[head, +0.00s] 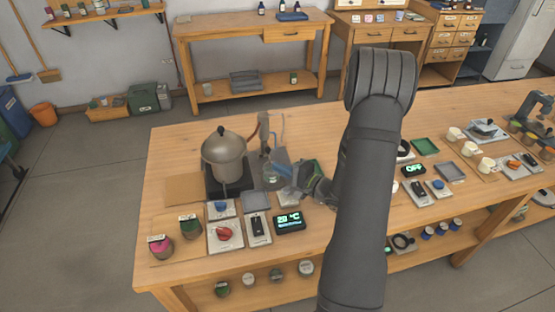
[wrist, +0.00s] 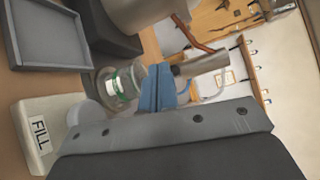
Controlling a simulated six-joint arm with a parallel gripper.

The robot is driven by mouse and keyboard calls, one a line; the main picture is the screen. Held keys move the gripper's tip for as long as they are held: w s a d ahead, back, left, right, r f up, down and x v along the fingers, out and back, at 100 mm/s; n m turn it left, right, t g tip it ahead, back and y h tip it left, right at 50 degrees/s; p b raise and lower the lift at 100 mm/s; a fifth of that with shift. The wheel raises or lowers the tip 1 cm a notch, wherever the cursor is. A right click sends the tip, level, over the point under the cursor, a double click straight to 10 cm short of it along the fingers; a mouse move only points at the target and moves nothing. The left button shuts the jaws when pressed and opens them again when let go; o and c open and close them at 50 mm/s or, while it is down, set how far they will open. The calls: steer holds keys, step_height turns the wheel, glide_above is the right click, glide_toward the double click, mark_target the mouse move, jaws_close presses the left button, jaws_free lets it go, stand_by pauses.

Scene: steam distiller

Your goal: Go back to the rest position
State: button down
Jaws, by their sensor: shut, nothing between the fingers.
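The metal still pot (head: 222,160) with a domed lid stands on a black heater at the left of the bench. A glass jar (head: 271,178) stands right of the pot; in the wrist view the jar (wrist: 121,84) has a green and white label. My gripper (head: 281,160) is low over the bench, right of the pot and close by the jar. In the wrist view its blue fingers (wrist: 157,88) are together with nothing seen between them. They overlap the jar's edge in the picture; I cannot tell whether they touch it. My arm covers the bench's middle.
A display (head: 289,222) reads about 20 °C, near a red knob (head: 224,233). Lidded jars (head: 161,247) stand front left. A FILL label (wrist: 40,134) shows in the wrist view. Cups (head: 470,148), trays and an OFF display (head: 413,170) lie right. The bench's back left is bare.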

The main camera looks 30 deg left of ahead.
steer(key=shift+s+d, duration=0.65)
steer(key=shift+d, duration=0.1)
steer(key=shift+w+a, duration=0.1)
steer(key=w+a, duration=0.4)
steer(key=w, duration=0.1)
steer(key=shift+a+f, duration=0.15)
steer(key=shift+f, duration=0.05)
steer(key=shift+g, duration=0.3)
steer(key=w, duration=0.3)
steer(key=w+a, duration=0.1)
steer(key=w, duration=0.5)
steer(key=shift+a, duration=0.15)
steer(key=shift+w+a+f+n+g, duration=0.15)
steer(key=shift+w+n+g, duration=0.3)
steer(key=shift+n+g, duration=0.45)
steer(key=shift+w+a, duration=0.3)
steer(key=shift+w, duration=0.1)
